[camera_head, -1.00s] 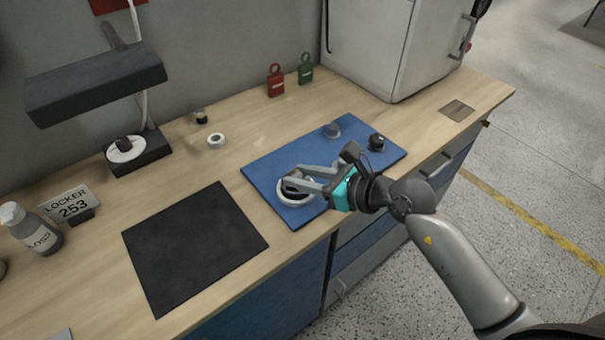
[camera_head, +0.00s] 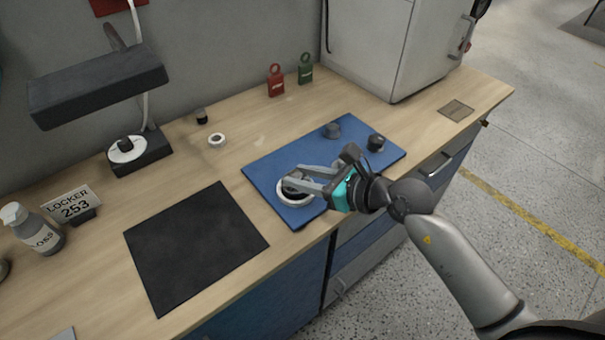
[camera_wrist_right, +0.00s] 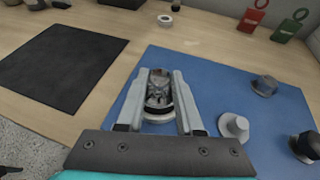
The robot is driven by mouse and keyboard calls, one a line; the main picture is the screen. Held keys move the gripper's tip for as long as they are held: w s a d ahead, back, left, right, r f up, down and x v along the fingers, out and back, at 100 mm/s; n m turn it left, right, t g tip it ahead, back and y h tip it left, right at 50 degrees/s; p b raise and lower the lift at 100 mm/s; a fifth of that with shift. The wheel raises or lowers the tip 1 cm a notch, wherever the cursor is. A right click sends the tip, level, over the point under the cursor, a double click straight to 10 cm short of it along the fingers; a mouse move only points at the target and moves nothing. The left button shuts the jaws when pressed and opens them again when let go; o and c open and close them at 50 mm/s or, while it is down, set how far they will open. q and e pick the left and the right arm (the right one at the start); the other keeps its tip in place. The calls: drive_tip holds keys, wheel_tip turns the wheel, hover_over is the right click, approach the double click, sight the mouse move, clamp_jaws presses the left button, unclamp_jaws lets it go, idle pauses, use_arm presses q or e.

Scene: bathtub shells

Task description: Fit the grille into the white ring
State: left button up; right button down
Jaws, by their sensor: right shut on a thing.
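The white ring (camera_head: 281,199) lies on the blue mat near its front left edge. My right gripper (camera_head: 290,182) is over the ring, its fingers pointing left. In the right wrist view, its fingers (camera_wrist_right: 156,82) are shut on a dark, shiny piece (camera_wrist_right: 157,92), which I take to be the grille. The piece is right at the ring; part of the white rim (camera_wrist_right: 158,118) shows below it. I cannot tell whether it is seated inside the ring or just above it. My left gripper is not in view.
The blue mat (camera_head: 262,172) also holds a grey round part (camera_head: 332,130), a dark knob (camera_head: 376,142) and a pale grey flanged part (camera_wrist_right: 233,127). A bare black mat (camera_head: 195,245) lies to the left. A white cabinet (camera_head: 375,45) stands behind right.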

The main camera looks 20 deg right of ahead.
drive_tip(key=shift+f+b, duration=0.65)
drive_tip(key=shift+f, duration=0.3)
drive_tip(key=shift+c, duration=2.4)
unclamp_jaws()
drive_tip(key=v, duration=1.5)
drive_tip(key=shift+r, duration=0.15)
